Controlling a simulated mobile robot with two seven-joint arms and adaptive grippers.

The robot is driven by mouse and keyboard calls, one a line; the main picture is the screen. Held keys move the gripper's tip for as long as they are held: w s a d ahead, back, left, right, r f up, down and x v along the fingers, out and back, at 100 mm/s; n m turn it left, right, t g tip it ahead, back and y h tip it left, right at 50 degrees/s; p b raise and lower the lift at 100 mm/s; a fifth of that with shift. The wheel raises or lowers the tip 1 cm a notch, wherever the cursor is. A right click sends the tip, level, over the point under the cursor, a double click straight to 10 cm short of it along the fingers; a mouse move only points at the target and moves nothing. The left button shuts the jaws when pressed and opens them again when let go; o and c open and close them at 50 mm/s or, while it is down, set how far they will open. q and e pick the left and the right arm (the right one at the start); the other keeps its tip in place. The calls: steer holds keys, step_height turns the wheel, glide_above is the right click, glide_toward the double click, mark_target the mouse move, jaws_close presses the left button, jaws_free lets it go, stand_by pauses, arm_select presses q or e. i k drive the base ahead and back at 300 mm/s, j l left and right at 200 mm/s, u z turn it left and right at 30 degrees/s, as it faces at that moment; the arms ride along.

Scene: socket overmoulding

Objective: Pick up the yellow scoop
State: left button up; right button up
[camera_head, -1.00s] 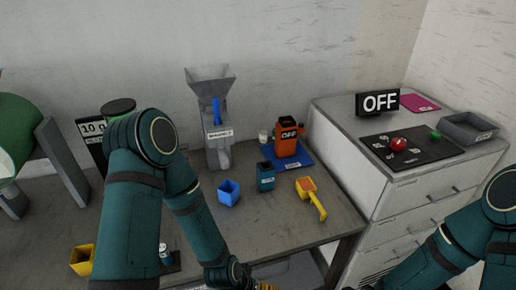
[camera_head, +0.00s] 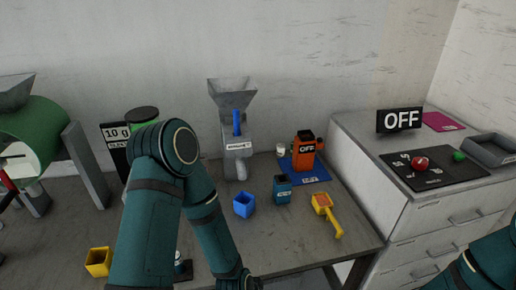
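The yellow scoop (camera_head: 327,212) lies on the table near its right front corner, its square cup holding something orange-red and its handle pointing to the front right. My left arm comes in from the lower left and bends down toward the table's front edge. Its gripper is below the frame, to the left of the scoop and apart from it. My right arm shows only at the lower right corner, and its gripper is out of view.
Close to the scoop stand a dark blue container (camera_head: 282,189), a blue cup (camera_head: 244,204) and an orange device (camera_head: 304,152) on a blue mat (camera_head: 316,178). A grey hopper machine (camera_head: 233,130) stands behind. A drawer cabinet (camera_head: 408,216) rises on the right. A yellow box (camera_head: 98,262) sits front left.

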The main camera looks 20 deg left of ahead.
mark_target(321, 204)
steer(key=u, duration=0.85)
steer(key=l+u, duration=0.2)
steer(key=u, duration=0.2)
steer(key=l+u, duration=0.2)
steer(key=u, duration=0.25)
steer(key=l+u, duration=0.2)
steer(key=u, duration=0.2)
steer(key=k+l+u, duration=0.2)
steer(key=l+u, duration=0.2)
steer(key=k+l+u, duration=0.65)
steer(key=k+l, duration=0.35)
steer(key=l, duration=0.4)
